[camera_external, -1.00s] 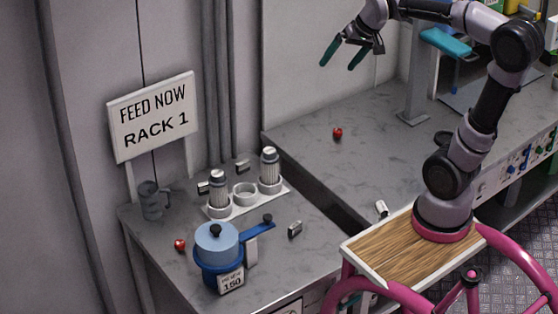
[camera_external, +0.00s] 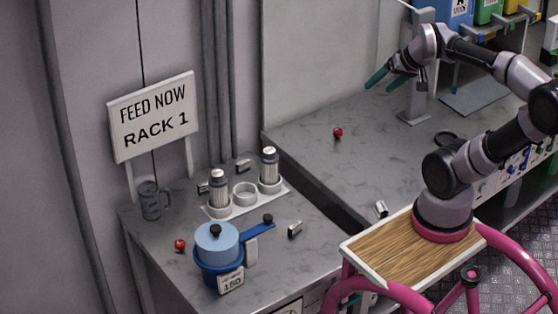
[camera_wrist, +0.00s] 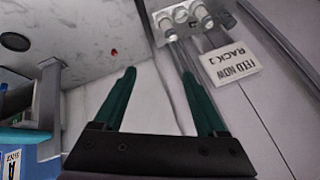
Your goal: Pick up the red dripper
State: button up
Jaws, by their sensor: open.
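Two small red objects show, and I cannot tell from their size which is the dripper. One red object (camera_external: 337,132) lies on the right-hand grey counter. The other red object (camera_external: 180,245) lies on the left counter beside a blue pot. A single red object (camera_wrist: 114,52) shows in the wrist view, up and left of my fingers; it looks like the one on the right counter. My gripper (camera_external: 379,87) is open and empty, with green fingers, raised above the right counter, above and to the right of that object. Its spread fingers also show in the wrist view (camera_wrist: 158,74).
The blue lidded pot (camera_external: 217,239) stands on the left counter. A white holder (camera_external: 222,213) with two bottles stands behind it, with a grey mug (camera_external: 151,202) to the left. A grey post (camera_external: 413,105) stands near my gripper. The right counter is clear around the red object.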

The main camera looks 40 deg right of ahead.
aim_at(176, 246)
jog(key=w+a+f+m+g+y, duration=0.25)
jog(key=w+a+f, duration=0.25)
jog(key=w+a, duration=0.3)
jog(key=w+a+f+m+g+y, duration=0.2)
jog(key=w+a+f+y, duration=0.25)
jog(key=a, duration=0.65)
jog(key=w+a+f+m+g+y, duration=0.2)
jog(key=w+a+f+g, duration=0.1)
jog(key=w+a+f, duration=0.5)
jog(key=w+a+f+m, duration=0.1)
jog(key=a+f+m, duration=0.2)
jog(key=f, duration=0.6)
jog(key=w+a+f+m+t+y, duration=0.1)
jog(key=a+f+m, duration=0.2)
jog(key=a+f, duration=0.3)
jog(key=w+a+f+m+t+y, duration=0.1)
jog(key=w+a+f+m, duration=0.1)
jog(key=f, duration=1.1)
jog(key=shift+a+f+m+t, duration=0.1)
jog(key=shift+a+m+t, duration=0.15)
jog(key=shift+a+m, duration=0.65)
jog(key=shift+n, duration=0.35)
jog(key=x, duration=0.5)
jog(key=shift+s+a, duration=0.1)
jog(key=shift+a, duration=0.05)
jog(key=shift+x, duration=3.05)
grip_shut()
